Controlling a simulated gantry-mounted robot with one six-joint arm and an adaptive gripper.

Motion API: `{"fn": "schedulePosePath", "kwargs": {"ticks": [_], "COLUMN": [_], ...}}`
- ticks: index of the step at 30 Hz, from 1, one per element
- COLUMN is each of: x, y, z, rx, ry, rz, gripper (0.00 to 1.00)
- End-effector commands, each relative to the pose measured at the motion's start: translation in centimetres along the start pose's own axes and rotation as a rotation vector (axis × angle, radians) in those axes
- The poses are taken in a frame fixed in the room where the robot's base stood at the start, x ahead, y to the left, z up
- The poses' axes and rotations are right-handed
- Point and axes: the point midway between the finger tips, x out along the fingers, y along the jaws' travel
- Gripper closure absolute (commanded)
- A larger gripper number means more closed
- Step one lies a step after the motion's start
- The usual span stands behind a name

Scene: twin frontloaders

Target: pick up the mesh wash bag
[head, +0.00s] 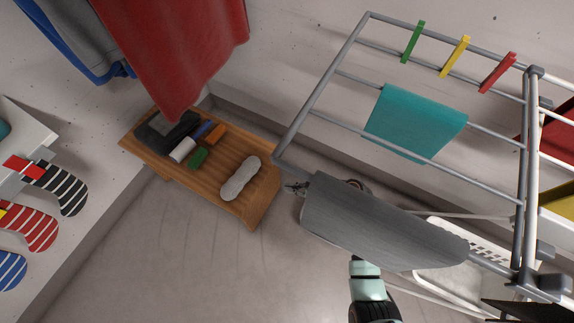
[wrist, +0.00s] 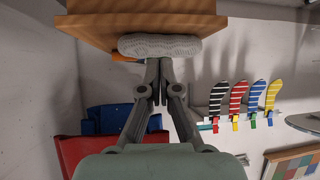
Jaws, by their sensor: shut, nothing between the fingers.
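The mesh wash bag (head: 240,178) is a pale grey, rounded, elongated bundle. It lies on the right part of a slatted wooden bench (head: 222,192) in the head view. In the wrist view the bag (wrist: 160,46) shows its mesh texture at the top, against the wooden bench (wrist: 140,8). My gripper (head: 297,187) shows small and dark to the right of the bag, apart from it, partly hidden by a grey hanging cloth. In the wrist view my gripper (wrist: 160,66) is shut and empty, its tips pointing at the bag.
The grey cloth (head: 380,225) hangs on a metal drying rack (head: 320,95) beside my arm. A teal cloth (head: 415,120) and several pegs are on the rack. Rolled items (head: 197,158) lie on the bench's left part. A red cloth (head: 185,50) hangs above the bench. Striped socks (head: 70,190) hang at left.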

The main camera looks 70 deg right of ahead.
Motion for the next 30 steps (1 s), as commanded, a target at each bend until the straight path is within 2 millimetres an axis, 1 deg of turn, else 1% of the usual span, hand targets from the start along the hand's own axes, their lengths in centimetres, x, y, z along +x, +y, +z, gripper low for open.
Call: {"fn": "schedulePosePath", "kwargs": {"ticks": [3, 5, 6, 8, 9, 11, 12, 19, 20, 30], "x": [0.03, 0.04, 0.04, 0.05, 0.05, 0.05, 0.05, 0.06, 0.06, 0.06], "y": [0.00, 0.00, -0.01, 0.00, 0.00, 0.00, -0.01, -0.01, -0.01, -0.03], "z": [0.00, -0.01, -0.01, -0.01, -0.02, -0.02, -0.02, -0.02, -0.02, 0.00], "rx": [0.000, 0.000, 0.000, 0.000, 0.000, 0.001, 0.001, 0.001, 0.001, 0.001], "ry": [0.000, 0.000, 0.000, 0.000, 0.000, 0.000, 0.000, 0.000, 0.000, 0.000], "rz": [0.000, 0.000, 0.000, 0.000, 0.000, 0.000, 0.000, 0.000, 0.000, -0.001], "gripper": [1.00, 0.90, 0.83, 0.73, 0.67, 0.57, 0.50, 0.12, 0.10, 0.10]}}
